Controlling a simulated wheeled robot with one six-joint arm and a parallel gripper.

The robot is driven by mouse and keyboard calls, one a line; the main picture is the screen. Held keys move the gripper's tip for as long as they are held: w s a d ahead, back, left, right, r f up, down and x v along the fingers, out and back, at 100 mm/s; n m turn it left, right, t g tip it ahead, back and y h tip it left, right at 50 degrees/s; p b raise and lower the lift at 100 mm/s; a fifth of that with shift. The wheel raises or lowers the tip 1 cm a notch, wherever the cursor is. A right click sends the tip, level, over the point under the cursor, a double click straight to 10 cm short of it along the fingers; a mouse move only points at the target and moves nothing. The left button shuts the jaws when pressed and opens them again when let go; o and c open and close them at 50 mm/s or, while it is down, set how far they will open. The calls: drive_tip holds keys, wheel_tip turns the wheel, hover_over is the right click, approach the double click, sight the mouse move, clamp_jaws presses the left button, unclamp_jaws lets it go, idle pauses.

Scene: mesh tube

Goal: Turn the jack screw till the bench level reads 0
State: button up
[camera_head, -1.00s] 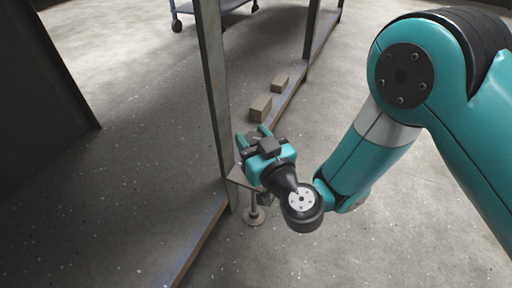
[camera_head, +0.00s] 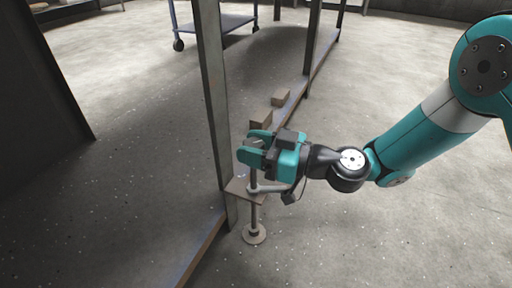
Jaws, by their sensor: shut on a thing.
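The jack screw (camera_head: 254,213) stands upright on a round foot (camera_head: 254,235) on the floor. It passes through a small bracket plate (camera_head: 237,188) at the base of a metal post. A short grey bar (camera_head: 268,188) sticks out sideways at the screw, just above the plate. My gripper (camera_head: 250,147) comes in from the right, level, with its teal fingers around the upper end of the screw and shut on it. The exact contact is partly hidden by the fingers. No bench level reading shows in this view.
The metal post (camera_head: 212,100) rises directly left of my gripper. A low rail (camera_head: 205,250) runs along the floor from the post. Two small blocks (camera_head: 261,118) lie behind the gripper. A wheeled cart (camera_head: 215,25) stands farther back. The floor at right is clear.

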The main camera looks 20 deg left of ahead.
drive_tip(key=shift+r+n+g, duration=0.3)
drive_tip(key=shift+n+g, duration=0.2)
drive_tip(key=shift+g, duration=0.6)
drive_tip(key=o, duration=0.9)
drive_tip(key=shift+o, duration=0.2)
drive_tip(key=shift+f, duration=0.1)
